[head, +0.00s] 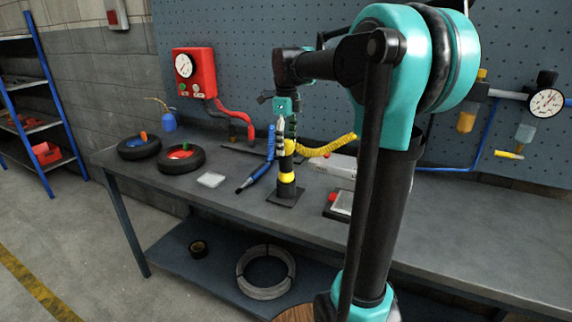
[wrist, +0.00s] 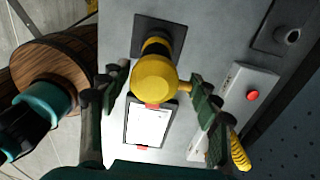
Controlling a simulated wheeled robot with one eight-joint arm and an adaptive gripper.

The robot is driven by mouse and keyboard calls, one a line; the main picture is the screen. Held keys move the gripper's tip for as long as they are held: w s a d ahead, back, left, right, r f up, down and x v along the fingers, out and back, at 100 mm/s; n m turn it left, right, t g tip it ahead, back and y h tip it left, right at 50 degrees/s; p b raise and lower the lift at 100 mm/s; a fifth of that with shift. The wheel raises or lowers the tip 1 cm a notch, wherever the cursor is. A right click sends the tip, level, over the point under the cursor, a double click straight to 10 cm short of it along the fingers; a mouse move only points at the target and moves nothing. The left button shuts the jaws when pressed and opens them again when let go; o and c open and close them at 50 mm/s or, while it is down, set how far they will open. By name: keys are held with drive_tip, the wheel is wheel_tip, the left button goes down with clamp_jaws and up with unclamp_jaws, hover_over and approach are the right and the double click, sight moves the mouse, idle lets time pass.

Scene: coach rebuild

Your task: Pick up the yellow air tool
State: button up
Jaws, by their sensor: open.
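The yellow air tool (head: 287,178) stands upright on a small black base plate (head: 285,198) on the workbench. A coiled yellow hose (head: 330,147) runs off to the right from its upper part. In the wrist view the tool's round yellow top (wrist: 154,78) faces the camera, with its black base plate (wrist: 175,32) behind. My gripper (wrist: 157,95) is open, with one finger on each side of the yellow top and visible gaps to it. In the head view my gripper (head: 284,128) points down over the tool and hides part of its upper end.
A blue air tool (head: 258,172) lies left of the yellow one. A white-faced device (head: 341,203) lies to the right, near the bench front. A white box with a red button (wrist: 246,100) sits beside my right-hand finger.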

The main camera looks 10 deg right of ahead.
sight(286, 163)
drive_tip(key=shift+s+a+f, duration=0.1)
drive_tip(key=shift+s+f, duration=0.05)
drive_tip(key=shift+f, duration=1.65)
drive_tip(key=shift+s+f, duration=0.15)
drive_tip(key=shift+f, duration=1.65)
clamp_jaws()
wheel_tip(286, 163, up, 27)
